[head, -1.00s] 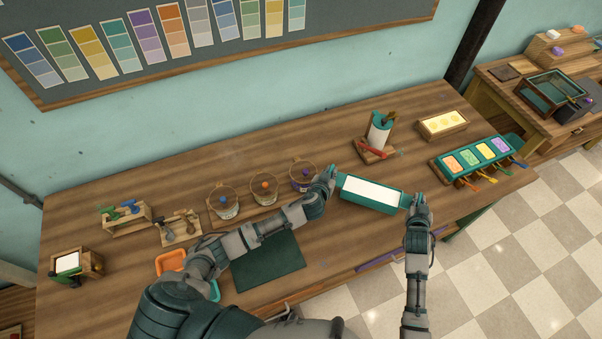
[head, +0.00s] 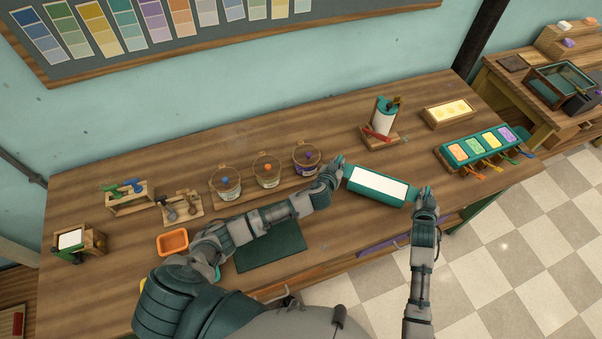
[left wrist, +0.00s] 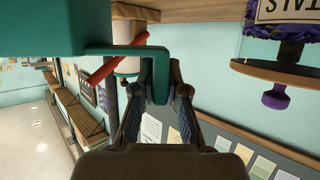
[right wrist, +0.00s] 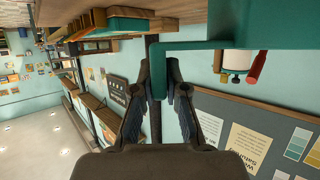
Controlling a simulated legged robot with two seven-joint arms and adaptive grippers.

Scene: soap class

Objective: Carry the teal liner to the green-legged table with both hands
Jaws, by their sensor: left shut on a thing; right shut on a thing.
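The teal liner (head: 372,198), a long teal trough with a white inside, is held level between my two grippers over the front right part of the wooden workbench. My left gripper (head: 338,165) is shut on its left end handle; that teal handle also shows between the fingers in the left wrist view (left wrist: 160,85). My right gripper (head: 425,192) is shut on the right end handle, which shows in the right wrist view (right wrist: 158,80). A green leg (head: 466,213) shows under the workbench's right end. Whether the liner touches the workbench is unclear.
A second bench (head: 500,75) stands at far right; checkered floor lies between.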

